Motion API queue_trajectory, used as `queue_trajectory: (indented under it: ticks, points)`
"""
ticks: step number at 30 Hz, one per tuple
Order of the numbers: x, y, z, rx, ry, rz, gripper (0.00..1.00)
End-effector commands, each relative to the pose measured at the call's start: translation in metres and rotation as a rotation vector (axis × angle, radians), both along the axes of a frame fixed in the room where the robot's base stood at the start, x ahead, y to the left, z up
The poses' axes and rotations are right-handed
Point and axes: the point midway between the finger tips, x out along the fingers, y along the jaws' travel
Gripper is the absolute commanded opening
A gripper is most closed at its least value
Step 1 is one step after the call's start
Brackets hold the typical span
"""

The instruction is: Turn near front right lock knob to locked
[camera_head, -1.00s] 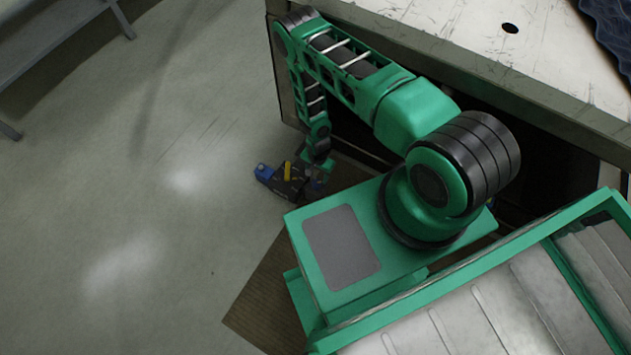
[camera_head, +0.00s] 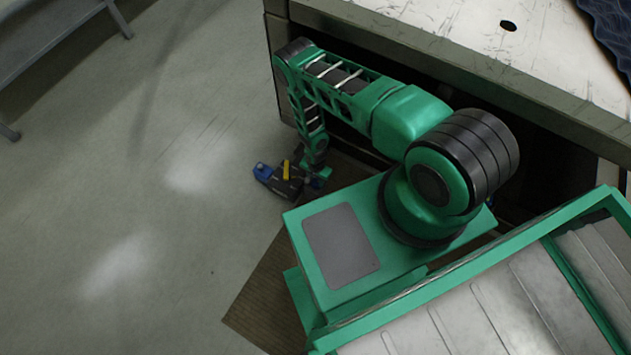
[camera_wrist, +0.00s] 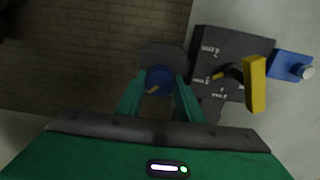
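In the wrist view, a round blue knob (camera_wrist: 160,76) with a small tan pointer sits on a dark tab of a dark grey plate (camera_wrist: 218,50). My gripper (camera_wrist: 160,84) has its two green fingers apart, one on each side of this knob. I cannot tell whether they touch it. The plate also carries a yellow handle (camera_wrist: 255,84) and a blue block (camera_wrist: 289,65) at the right. In the head view the dark plate, yellow handle (camera_head: 286,170) and blue block (camera_head: 262,171) show small beside my wrist; the knob is hidden there.
A brown mat (camera_head: 265,300) lies on the floor below my base. A large worn workbench (camera_head: 450,40) stands at the upper right, close behind my arm. Grey floor (camera_head: 150,220) at the left is clear, with a bench or shelf (camera_head: 50,40) at the upper left.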

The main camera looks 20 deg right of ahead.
Motion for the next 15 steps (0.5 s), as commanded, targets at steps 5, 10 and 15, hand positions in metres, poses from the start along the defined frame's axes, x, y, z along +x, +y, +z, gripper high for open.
queue_trajectory:
  ticks: [5,10,15]
  points:
    - [0.0005,0.0003,0.0002,0.001,-0.001,0.000,0.11]
    - [0.0008,0.0002,0.0003,0.001,-0.001,0.017,0.11]
    - [0.0010,0.0001,0.0004,0.001,-0.002,0.078,0.11]
